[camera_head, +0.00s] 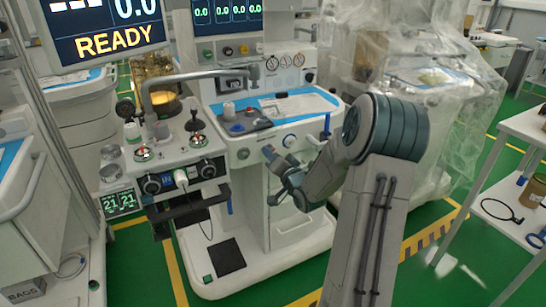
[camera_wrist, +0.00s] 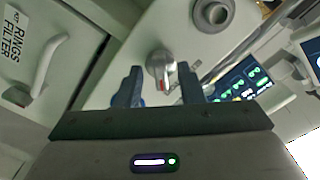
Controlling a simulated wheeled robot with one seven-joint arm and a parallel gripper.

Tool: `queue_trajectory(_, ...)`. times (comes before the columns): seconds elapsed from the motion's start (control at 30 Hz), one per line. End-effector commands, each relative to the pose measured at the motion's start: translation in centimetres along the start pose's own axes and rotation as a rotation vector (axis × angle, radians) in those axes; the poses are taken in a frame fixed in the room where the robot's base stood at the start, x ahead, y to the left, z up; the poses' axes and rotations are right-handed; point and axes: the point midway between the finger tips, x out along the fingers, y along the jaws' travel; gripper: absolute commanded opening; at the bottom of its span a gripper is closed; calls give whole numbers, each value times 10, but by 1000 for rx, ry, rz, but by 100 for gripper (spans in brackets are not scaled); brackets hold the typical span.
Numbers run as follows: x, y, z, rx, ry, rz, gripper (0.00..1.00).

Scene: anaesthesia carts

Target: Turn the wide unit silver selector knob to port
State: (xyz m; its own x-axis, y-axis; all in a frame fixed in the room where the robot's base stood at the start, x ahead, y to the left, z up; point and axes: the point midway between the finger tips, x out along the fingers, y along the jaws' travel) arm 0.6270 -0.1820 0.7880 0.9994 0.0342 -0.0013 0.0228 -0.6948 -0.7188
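The wide white unit (camera_head: 290,120) stands in the middle of the head view, with knobs along its front panel. In the wrist view a silver knob (camera_wrist: 160,66) with a small red mark sticks out of a pale panel. My gripper (camera_head: 276,172) is in front of the unit's front panel. In the wrist view its two dark blue fingers (camera_wrist: 158,72) stand apart, one on each side of the silver knob. Gaps show beside the knob, so the fingers do not appear closed on it. The head view does not show this knob clearly behind my gripper.
A round grey knob or port (camera_wrist: 212,14) is near the silver knob. A narrower unit (camera_head: 175,150) with knobs and a hose stands left. A plastic-draped machine (camera_head: 400,60) is behind my arm. A white table (camera_head: 530,125) is at right. Green floor lies between.

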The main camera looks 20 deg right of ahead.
Motion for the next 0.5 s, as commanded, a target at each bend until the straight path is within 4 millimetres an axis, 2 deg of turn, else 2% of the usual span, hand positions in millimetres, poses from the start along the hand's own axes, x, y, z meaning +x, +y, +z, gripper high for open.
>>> queue_trajectory(0.17, -4, 0, -1, -1, 1, 0, 35)
queue_trajectory(0.27, -14, 0, -1, -1, 1, 2, 35)
queue_trajectory(0.5, -66, 0, -2, -2, 1, 4, 35)
